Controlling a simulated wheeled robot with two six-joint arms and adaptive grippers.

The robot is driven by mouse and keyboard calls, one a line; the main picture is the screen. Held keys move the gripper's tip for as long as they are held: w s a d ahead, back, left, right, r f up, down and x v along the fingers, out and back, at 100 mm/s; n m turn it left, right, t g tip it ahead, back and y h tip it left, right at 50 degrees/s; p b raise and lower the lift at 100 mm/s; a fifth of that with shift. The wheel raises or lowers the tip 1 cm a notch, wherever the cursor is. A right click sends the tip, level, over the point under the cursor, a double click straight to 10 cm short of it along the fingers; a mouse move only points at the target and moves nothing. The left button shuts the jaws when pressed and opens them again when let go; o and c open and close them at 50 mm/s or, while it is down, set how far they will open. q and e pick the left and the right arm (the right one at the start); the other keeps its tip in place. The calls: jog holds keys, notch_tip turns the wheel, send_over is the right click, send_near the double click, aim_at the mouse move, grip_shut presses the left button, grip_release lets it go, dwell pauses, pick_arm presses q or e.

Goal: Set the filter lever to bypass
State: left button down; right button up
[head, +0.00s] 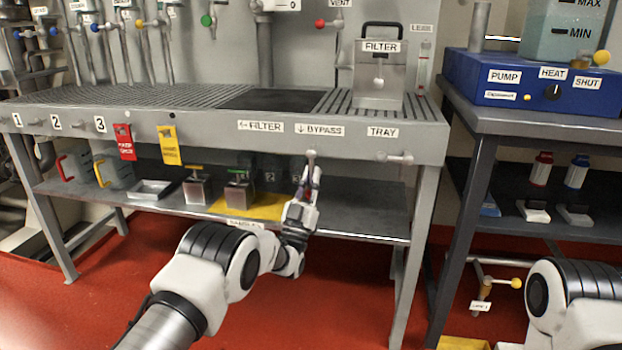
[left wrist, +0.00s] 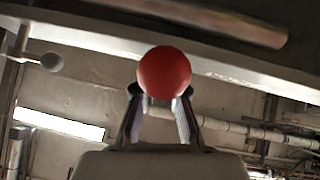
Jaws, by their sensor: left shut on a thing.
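The filter lever has its pivot (head: 311,154) on the bench's front edge, just below the "↓ BYPASS" label (head: 320,130). The "← FILTER" label (head: 260,126) is to its left. My left gripper (head: 312,172) is right below the pivot, reaching up from under the front edge. The handle appears to run down from the pivot to my fingers, though they partly hide it. In the left wrist view, a red ball knob (left wrist: 164,72) sits between the fingertips, and the left gripper (left wrist: 164,92) is shut on it. My right gripper is out of view.
The tray valve (head: 395,157) is to the right on the same edge. A lower shelf (head: 345,212) with small metal containers (head: 240,192) and a yellow mat (head: 265,207) lies behind my left gripper. A blue heater unit (head: 545,82) stands on the right-hand table. Red floor is clear in front.

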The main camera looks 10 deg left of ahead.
pick_arm(q)
jog(key=c, duration=1.2)
grip_release()
jog(key=shift+d, duration=0.1)
jog(key=v, duration=1.2)
